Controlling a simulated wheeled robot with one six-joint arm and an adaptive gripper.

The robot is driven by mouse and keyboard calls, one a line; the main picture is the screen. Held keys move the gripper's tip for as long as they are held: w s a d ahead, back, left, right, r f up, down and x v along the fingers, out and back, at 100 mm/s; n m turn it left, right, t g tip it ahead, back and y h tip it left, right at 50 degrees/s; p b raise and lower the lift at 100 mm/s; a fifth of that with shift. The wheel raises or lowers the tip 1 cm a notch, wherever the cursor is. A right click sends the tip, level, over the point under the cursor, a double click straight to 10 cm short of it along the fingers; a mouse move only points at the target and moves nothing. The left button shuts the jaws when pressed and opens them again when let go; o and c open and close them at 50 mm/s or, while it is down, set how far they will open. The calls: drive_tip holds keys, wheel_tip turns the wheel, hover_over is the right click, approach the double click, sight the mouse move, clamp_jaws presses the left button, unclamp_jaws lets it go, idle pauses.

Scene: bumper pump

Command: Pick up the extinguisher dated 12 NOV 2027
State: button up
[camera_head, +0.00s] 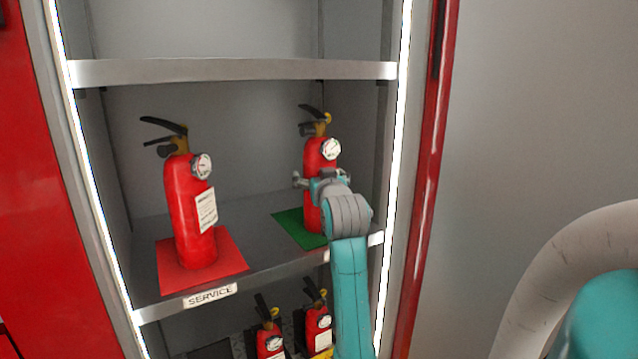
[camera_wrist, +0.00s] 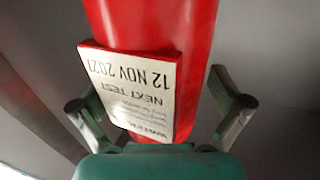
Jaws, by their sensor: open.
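The extinguisher dated 12 NOV 2027 (camera_head: 322,153) stands upright on a green mat (camera_head: 287,221) at the right of the middle shelf. In the wrist view its red body (camera_wrist: 200,22) fills the middle. Its label (camera_wrist: 135,88) appears upside down and reads "NEXT TEST 12 NOV 2027". My gripper (camera_wrist: 160,112) is open, with one finger on each side of the body and visible gaps at both sides. In the head view my gripper (camera_head: 318,183) is in front of the extinguisher and hides part of its lower body.
Another extinguisher (camera_head: 188,215) stands on a red mat (camera_head: 228,262) at the left, above a "SERVICE" tag (camera_head: 210,295). Two smaller-looking extinguishers (camera_head: 270,342) (camera_head: 318,325) stand below. An upper shelf (camera_head: 230,69) and the right cabinet edge (camera_head: 397,160) bound the space.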

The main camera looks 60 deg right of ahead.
drive_tip(key=c, duration=1.8)
drive_tip(key=shift+r, duration=0.15)
